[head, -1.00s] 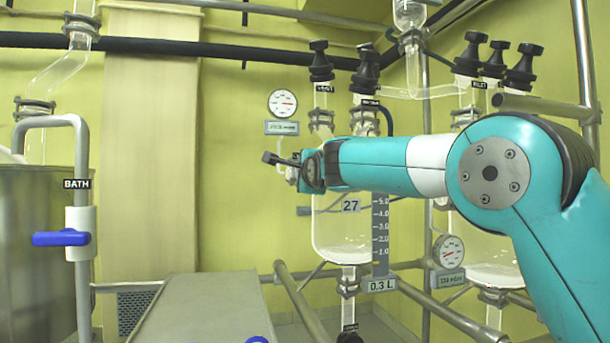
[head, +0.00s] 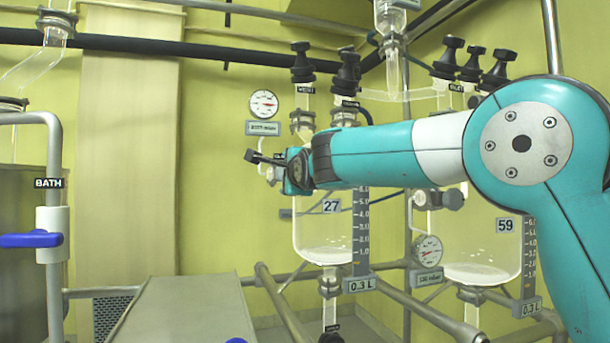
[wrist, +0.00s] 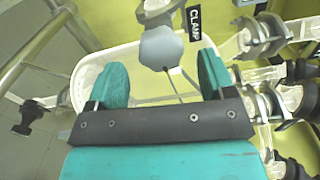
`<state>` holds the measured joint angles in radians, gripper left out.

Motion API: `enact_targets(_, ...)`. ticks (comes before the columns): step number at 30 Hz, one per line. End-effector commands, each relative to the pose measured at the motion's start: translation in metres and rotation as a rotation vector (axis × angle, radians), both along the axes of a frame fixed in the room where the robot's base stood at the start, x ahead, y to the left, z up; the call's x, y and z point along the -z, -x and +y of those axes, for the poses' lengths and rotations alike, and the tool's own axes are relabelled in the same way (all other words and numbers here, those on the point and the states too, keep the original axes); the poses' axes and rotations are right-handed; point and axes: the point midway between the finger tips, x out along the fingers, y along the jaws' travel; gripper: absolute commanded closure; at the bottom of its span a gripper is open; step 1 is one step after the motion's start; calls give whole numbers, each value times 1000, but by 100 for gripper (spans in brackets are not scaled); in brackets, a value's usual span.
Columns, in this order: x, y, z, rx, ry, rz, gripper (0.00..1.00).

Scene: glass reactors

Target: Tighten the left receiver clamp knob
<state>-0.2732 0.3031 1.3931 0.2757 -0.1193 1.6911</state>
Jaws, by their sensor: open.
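The left receiver (head: 320,242) is a clear glass vessel with a 27 tag and a little pale material at its bottom. My arm hides its upper part in the head view. In the wrist view, a grey lobed clamp knob (wrist: 166,48) hangs beside a black CLAMP label (wrist: 194,24). My gripper (wrist: 164,78) is open, with its two teal fingers spread to the left and right. The knob appears between and slightly beyond the fingertips, with no visible contact. In the head view, my gripper end is in front of the left receiver's neck, and the knob is not visible there.
A second receiver (head: 480,250) with a 59 tag stands to the right, partly behind my arm. A round gauge (head: 263,103) is on the wall. Metal rails (head: 285,310) run below the receivers. A grey bench-like box (head: 180,312) is in front.

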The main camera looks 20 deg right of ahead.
Motion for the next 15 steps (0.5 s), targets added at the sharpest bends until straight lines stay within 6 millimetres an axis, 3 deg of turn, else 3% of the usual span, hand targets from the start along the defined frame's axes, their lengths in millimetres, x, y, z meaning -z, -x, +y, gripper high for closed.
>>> enact_targets(3,0,34,1,-3,-1,-2,24)
enact_targets(9,0,84,0,-3,-1,-2,24)
enact_targets(15,0,118,0,-2,-1,-1,24)
